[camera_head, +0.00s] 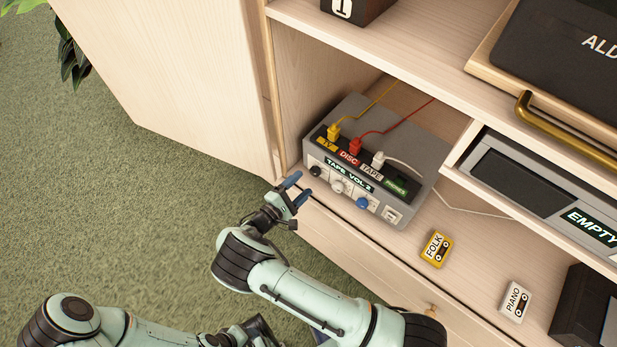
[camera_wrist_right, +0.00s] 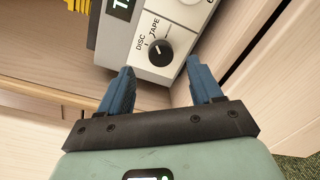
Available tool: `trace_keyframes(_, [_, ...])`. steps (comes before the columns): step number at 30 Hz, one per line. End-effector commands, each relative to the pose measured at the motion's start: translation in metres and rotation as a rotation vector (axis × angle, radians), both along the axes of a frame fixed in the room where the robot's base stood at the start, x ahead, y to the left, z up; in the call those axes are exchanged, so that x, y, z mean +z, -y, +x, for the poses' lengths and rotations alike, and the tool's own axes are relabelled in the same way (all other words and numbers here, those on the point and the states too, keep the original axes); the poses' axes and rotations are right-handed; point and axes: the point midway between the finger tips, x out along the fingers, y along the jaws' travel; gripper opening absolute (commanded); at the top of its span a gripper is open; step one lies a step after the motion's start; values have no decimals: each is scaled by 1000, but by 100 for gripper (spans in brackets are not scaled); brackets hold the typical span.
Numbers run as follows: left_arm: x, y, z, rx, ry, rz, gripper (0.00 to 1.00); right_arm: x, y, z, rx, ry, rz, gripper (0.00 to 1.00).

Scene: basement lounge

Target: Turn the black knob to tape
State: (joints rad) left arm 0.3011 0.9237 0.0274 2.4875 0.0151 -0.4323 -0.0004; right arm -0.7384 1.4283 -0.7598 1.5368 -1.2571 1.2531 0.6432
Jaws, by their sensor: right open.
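A grey selector box (camera_head: 405,190) stands on the cabinet shelf, with a display reading "TAPE VOL 2". Its black knob (camera_head: 315,171) is the leftmost on the front. In the wrist view the black knob (camera_wrist_right: 158,52) has "DISC" and "TAPE" printed around it; a small light mark shows near its upper left, its exact setting unclear. My right gripper (camera_head: 298,189) is open just in front of the knob. In the wrist view its fingers (camera_wrist_right: 162,82) are apart, below the knob and not touching it. My left arm is low in the head view; its fingers are not clear.
A white knob (camera_head: 338,186), a blue knob (camera_head: 362,203) and a white switch (camera_head: 391,214) sit right of the black knob. Yellow, red and white plugs are on top. FOLK (camera_head: 436,249) and PIANO (camera_head: 515,301) cassettes lie to the right. A cabinet panel (camera_head: 185,75) stands left.

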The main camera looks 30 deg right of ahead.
Motion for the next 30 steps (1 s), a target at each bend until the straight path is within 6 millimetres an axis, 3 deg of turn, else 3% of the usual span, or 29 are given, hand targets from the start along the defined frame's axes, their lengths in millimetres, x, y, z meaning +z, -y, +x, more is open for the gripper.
trace_keyframes(6, [0, 0, 0, 0, -1, 1, 48, 2, -47, -17, 4, -1, 0, 65])
trace_keyframes(12, [0, 0, 0, 0, -1, 0, 48, 3, -72, -26, 0, 0, 0, 65])
trace_keyframes(30, [0, 0, 0, 0, -1, 0, 48, 4, -78, -29, -1, -1, -1, 65])
